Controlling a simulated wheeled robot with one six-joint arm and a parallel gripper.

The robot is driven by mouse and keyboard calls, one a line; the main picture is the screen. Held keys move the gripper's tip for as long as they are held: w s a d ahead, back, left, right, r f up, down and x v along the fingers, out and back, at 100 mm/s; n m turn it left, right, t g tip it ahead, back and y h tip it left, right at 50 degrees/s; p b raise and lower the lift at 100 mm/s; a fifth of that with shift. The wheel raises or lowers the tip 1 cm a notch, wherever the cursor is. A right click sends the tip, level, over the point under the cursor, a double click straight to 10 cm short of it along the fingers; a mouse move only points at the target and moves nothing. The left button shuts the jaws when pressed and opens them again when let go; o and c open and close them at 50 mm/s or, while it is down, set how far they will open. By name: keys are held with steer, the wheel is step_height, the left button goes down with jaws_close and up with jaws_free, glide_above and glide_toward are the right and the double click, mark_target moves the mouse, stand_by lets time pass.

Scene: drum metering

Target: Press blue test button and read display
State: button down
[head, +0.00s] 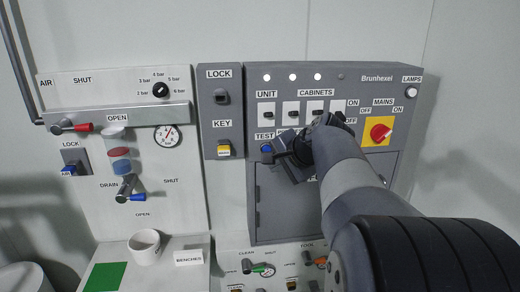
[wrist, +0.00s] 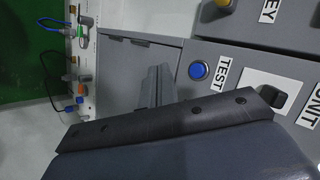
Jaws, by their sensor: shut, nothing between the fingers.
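The blue test button (head: 266,148) sits on the grey Brunhexel panel (head: 375,95), under the TEST label. My gripper (head: 275,157) is shut and empty, close beside the button and partly over the panel in the head view. I cannot tell how far the fingertips are from the panel face. No readable display shows; my arm hides part of the panel.
Cabinet switches (head: 291,113) and a red mains knob (head: 380,132) on yellow are near my arm. A grey door (head: 275,215) is below. An air panel (head: 70,92) with valves and a gauge (head: 168,136) is left. A white mug (head: 144,247) stands on the ledge.

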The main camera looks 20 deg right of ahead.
steer(key=w+d+p, duration=0.1)
steer(key=w+p, duration=0.1)
steer(key=w, duration=0.4)
steer(key=shift+d, duration=0.35)
steer(key=shift+w, duration=0.1)
stand_by(1.6)
steer(key=shift+w+d, duration=0.15)
steer(key=shift+w, duration=0.2)
steer(key=shift+w+d+p, duration=0.1)
steer(key=shift+w+p, duration=0.25)
steer(key=shift+w, duration=0.05)
stand_by(0.6)
steer(key=shift+s, duration=0.1)
steer(key=shift+s+a+b, duration=0.25)
steer(key=shift+s+b, duration=0.1)
steer(key=shift+s, duration=0.35)
steer(key=shift+s, duration=0.1)
steer(key=s+b, duration=0.1)
steer(key=s, duration=0.1)
steer(key=s+a, duration=0.1)
steer(key=s, duration=0.1)
steer(key=shift+s+a+b, duration=0.15)
steer(key=shift+s+b, duration=0.15)
steer(key=shift+b, duration=0.05)
